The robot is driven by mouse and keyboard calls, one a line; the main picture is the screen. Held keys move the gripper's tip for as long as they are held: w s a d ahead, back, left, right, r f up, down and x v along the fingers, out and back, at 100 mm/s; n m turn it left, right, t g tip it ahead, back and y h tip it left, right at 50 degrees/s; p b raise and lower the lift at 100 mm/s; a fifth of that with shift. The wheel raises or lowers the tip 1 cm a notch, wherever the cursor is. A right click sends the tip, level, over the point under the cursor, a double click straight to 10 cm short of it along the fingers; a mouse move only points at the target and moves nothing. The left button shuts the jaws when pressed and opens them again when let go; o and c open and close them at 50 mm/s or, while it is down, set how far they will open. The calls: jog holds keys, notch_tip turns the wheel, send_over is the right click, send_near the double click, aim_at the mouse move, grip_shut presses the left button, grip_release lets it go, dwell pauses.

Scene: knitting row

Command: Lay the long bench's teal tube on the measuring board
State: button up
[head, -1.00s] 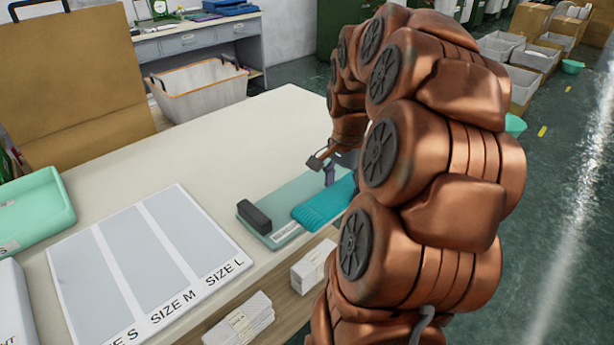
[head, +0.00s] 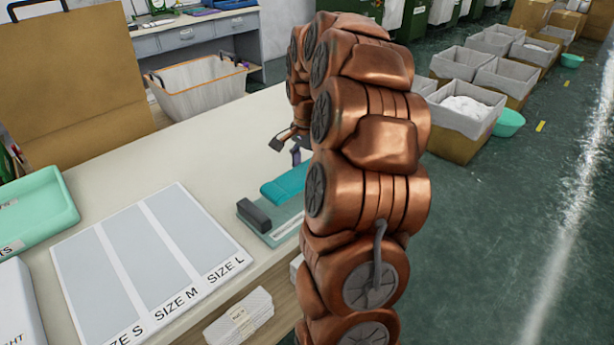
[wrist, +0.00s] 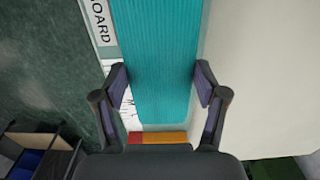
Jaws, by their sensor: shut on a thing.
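The teal tube (head: 284,184), a flat ribbed knitted piece, is at the far part of the measuring board on the long bench. In the wrist view the tube (wrist: 158,60) lies between my two fingers, which touch or nearly touch its side edges. My gripper (head: 297,158) is shut on it, partly hidden behind my arm. The pale green measuring board (head: 283,228) has a dark block (head: 254,216) at its left end. Its label and scale strip (wrist: 101,25) show left of the tube in the wrist view. I cannot tell whether the tube touches the board.
A size chart (head: 150,262) marked S, M and L lies left of the board. A mint tray (head: 35,215) is at the far left. A lined basket (head: 195,85) stands behind the bench. Bare bench top lies between chart and board. Boxes and bins stand on the floor to the right.

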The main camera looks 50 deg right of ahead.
aim_at(308, 169)
jog(key=shift+f+p, duration=0.4)
jog(key=shift+f, duration=1.35)
jog(key=shift+f, duration=0.2)
jog(key=o, duration=0.8)
jog(key=shift+o, duration=0.2)
notch_tip(308, 169, up, 12)
jog(key=shift+r+b, duration=0.25)
jog(key=shift+b, duration=0.55)
